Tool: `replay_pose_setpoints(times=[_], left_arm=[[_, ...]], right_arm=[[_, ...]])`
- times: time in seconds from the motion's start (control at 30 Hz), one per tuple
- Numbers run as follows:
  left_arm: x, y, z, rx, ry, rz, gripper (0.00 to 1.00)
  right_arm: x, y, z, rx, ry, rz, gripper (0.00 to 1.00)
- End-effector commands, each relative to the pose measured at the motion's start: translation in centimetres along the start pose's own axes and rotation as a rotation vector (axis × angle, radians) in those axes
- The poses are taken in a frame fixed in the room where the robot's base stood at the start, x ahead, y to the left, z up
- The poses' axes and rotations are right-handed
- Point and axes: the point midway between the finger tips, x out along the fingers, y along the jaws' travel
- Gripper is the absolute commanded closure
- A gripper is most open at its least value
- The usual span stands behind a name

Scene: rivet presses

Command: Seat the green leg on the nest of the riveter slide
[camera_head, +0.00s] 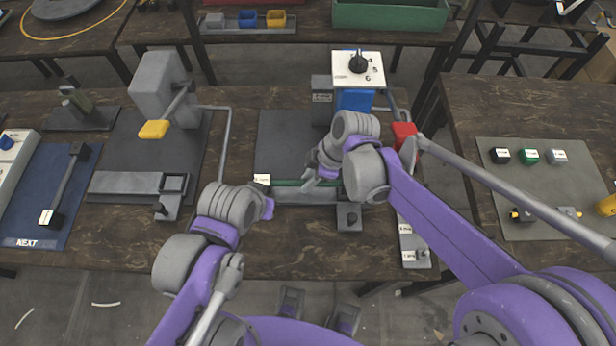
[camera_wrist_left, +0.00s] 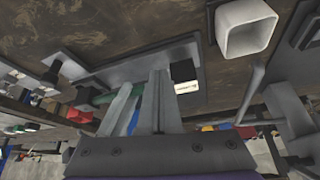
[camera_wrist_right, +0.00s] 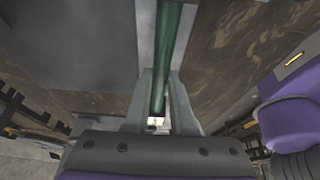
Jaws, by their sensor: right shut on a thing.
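The green leg (camera_head: 290,183) lies lengthwise along the riveter slide (camera_head: 300,197) at the front of the middle press, above or on its nest. Whether it touches the nest I cannot tell. My right gripper (camera_head: 318,178) is shut on the leg; in the right wrist view the green leg (camera_wrist_right: 169,45) runs between its fingers (camera_wrist_right: 162,85). My left gripper (camera_head: 268,208) is near the leg's left end, by a white label (camera_head: 262,179).
The middle press has a blue head (camera_head: 354,100) and a white control box (camera_head: 358,68). Another press with a yellow handle (camera_head: 153,129) stands left, beside a blue mat (camera_head: 30,205) holding a bar. A grey mat (camera_head: 520,175) with small parts lies on the right table.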

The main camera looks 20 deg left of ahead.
Motion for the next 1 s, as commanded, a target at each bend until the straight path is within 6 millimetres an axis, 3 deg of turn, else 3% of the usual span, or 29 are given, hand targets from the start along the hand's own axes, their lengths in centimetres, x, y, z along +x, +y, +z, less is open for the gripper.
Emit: replay_pose_setpoints(times=[1.0], left_arm=[[0.8, 0.0, 0.7, 0.000, -0.005, 0.000, 1.00]], right_arm=[[1.2, 0.0, 0.5, 0.000, 0.000, 0.000, 1.00]])
